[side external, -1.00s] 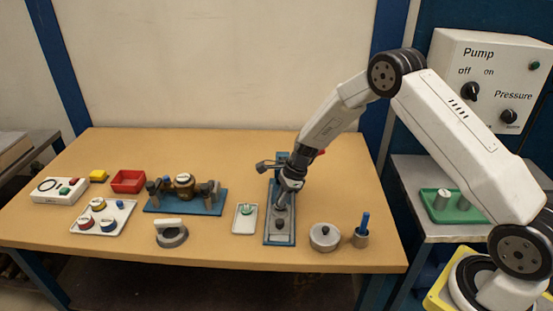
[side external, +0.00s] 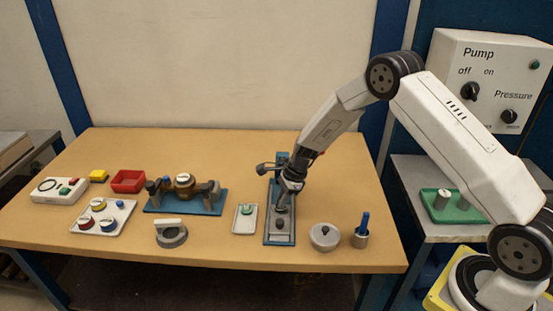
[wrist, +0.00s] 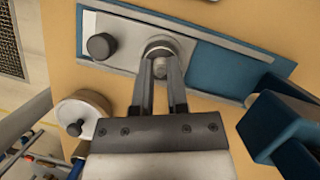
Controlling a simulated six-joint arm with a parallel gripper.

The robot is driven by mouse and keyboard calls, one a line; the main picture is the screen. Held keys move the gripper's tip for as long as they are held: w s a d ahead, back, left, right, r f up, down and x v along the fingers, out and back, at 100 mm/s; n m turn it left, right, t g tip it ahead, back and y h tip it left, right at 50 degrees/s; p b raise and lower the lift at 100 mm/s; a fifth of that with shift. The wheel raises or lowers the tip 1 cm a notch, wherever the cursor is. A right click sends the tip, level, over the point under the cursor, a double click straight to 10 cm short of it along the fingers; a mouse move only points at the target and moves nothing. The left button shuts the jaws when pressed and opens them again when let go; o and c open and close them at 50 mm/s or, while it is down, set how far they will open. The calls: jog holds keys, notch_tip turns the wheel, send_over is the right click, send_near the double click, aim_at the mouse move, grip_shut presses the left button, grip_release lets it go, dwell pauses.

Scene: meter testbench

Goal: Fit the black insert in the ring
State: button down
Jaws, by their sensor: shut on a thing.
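My gripper (wrist: 160,78) points down over the blue fixture (wrist: 220,68) near the middle of the table; the side view shows the gripper (side external: 283,207) there too. Its two fingers are shut on a small round grey piece (wrist: 160,58). A pale ring-like rim (wrist: 158,45) shows just beyond the fingertips, at the light metal plate of the fixture. I cannot tell how far the piece sits in the rim, and no black part of it shows clearly between the fingers. A black knob (wrist: 101,46) stands on the same plate, left of the fingers in the wrist view.
A blue block-like clamp part (wrist: 285,125) stands close at the right in the wrist view. A lidded round pot (side external: 324,236) and a cup with a blue stick (side external: 362,236) stand right of the fixture. A small white tray (side external: 245,218) lies close on its left.

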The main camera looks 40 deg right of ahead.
jog(key=shift+f, duration=0.5)
dwell(0.5)
jog(key=shift+c, duration=1.6)
grip_release()
jog(key=shift+r, duration=0.15)
jog(key=shift+r, duration=3.35)
